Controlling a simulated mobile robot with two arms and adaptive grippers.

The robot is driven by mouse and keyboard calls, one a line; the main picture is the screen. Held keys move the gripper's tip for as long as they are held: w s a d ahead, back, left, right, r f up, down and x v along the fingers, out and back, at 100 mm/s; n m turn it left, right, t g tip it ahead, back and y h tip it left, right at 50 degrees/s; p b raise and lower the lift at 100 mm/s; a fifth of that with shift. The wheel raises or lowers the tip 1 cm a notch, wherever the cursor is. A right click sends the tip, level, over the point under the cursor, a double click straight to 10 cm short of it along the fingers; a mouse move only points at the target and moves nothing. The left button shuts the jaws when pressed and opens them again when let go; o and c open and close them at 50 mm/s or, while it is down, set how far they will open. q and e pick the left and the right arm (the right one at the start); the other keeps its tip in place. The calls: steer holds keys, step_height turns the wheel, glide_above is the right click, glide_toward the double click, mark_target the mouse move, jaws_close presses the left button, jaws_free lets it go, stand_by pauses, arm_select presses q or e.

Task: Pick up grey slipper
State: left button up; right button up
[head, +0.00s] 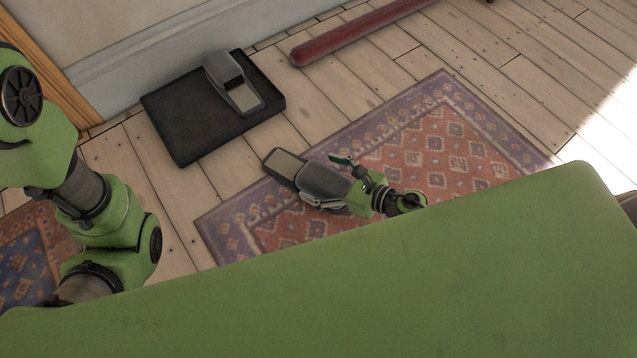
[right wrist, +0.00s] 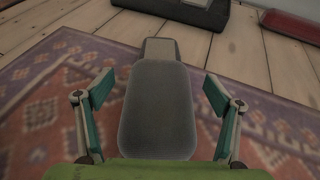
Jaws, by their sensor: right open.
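A grey slipper (head: 322,182) lies on the patterned rug, its lighter open end pointing to the upper left in the head view. In the right wrist view the same slipper (right wrist: 157,110) fills the middle, its closed toe part nearest me. My right gripper (head: 328,179) is over the toe part. Its fingers stand apart on both sides of the slipper, with a gap on each side in the right wrist view (right wrist: 158,92). A second grey slipper (head: 234,84) lies on a black mat. My left arm shows at the left, but its gripper is out of view.
The black mat (head: 190,128) lies on the wooden floor by the wall. A long red object (head: 350,36) lies along the floor at the top. The patterned rug (head: 440,140) is bare to the right of the near slipper. Another rug (head: 25,262) shows at the lower left.

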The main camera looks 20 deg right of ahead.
steer(key=shift+w+a+f, duration=0.25)
steer(key=shift+w+a, duration=0.05)
steer(key=shift+w, duration=0.05)
steer(key=c, duration=1.3)
steer(key=shift+o, duration=0.2)
steer(key=shift+r, duration=0.15)
